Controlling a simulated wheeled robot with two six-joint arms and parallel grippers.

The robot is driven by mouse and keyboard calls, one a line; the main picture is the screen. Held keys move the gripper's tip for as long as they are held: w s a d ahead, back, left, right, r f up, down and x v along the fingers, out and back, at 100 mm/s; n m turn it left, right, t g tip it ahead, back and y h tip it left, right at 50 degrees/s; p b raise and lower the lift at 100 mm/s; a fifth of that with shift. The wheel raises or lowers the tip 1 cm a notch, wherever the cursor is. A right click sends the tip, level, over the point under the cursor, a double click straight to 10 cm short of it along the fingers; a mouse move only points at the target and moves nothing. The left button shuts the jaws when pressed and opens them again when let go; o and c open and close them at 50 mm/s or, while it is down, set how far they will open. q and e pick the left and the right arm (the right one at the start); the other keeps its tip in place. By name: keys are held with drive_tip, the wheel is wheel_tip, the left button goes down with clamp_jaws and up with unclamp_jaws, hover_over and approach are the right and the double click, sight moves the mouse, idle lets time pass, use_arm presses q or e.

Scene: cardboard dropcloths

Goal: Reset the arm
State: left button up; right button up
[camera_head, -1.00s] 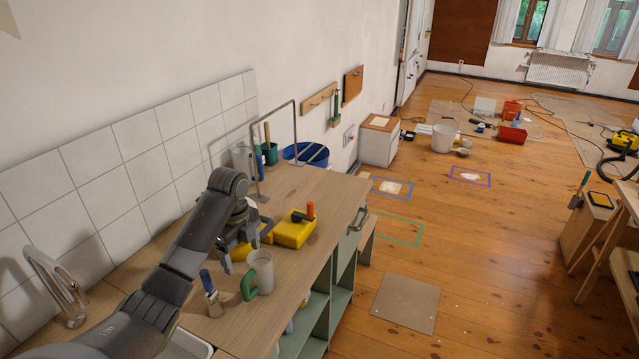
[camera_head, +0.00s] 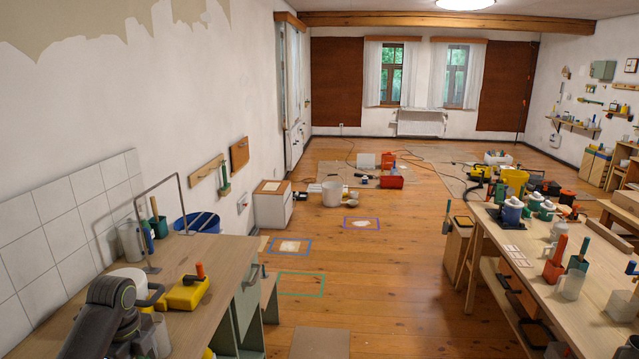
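My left arm comes in at the lower left over the wooden counter (camera_head: 215,262). Its dark grey wrist and gripper (camera_head: 140,345) are beside a yellow box-like thing with an orange-red handle (camera_head: 187,292). The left fingers are partly cut off by the lower picture edge and blend with a mug behind them, so their opening is unclear. My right arm and gripper are not in view.
A tall metal frame (camera_head: 178,190) and a blue bucket (camera_head: 198,222) stand toward the counter's far end. On the right is a workbench (camera_head: 500,268) with pots and tools. The wooden floor (camera_head: 400,285) between is mostly clear.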

use_arm(q)
drive_tip(key=s+d+f+n+t, duration=0.1)
drive_tip(key=s+d+f+n, duration=0.25)
drive_tip(key=s+f, duration=0.3)
drive_tip(key=s+d+f+n, duration=0.2)
drive_tip(key=s+f+n, duration=0.35)
drive_tip(key=s, duration=0.25)
drive_tip(key=s+d+r+n+t+y, duration=0.25)
drive_tip(key=s+n, duration=0.85)
drive_tip(key=s, duration=0.7)
wheel_tip(320, 180, down, 28)
drive_tip(key=a+g+h+b, duration=0.1)
drive_tip(key=b, duration=0.2)
drive_tip(key=s+d+f+g+b, duration=0.1)
drive_tip(key=s+f+b, duration=0.1)
drive_tip(key=s+f, duration=1.2)
wheel_tip(320, 180, down, 4)
drive_tip(key=shift+s+r+h+b, duration=0.2)
drive_tip(key=shift+s+h+b, duration=0.1)
drive_tip(key=shift+h+b, duration=0.1)
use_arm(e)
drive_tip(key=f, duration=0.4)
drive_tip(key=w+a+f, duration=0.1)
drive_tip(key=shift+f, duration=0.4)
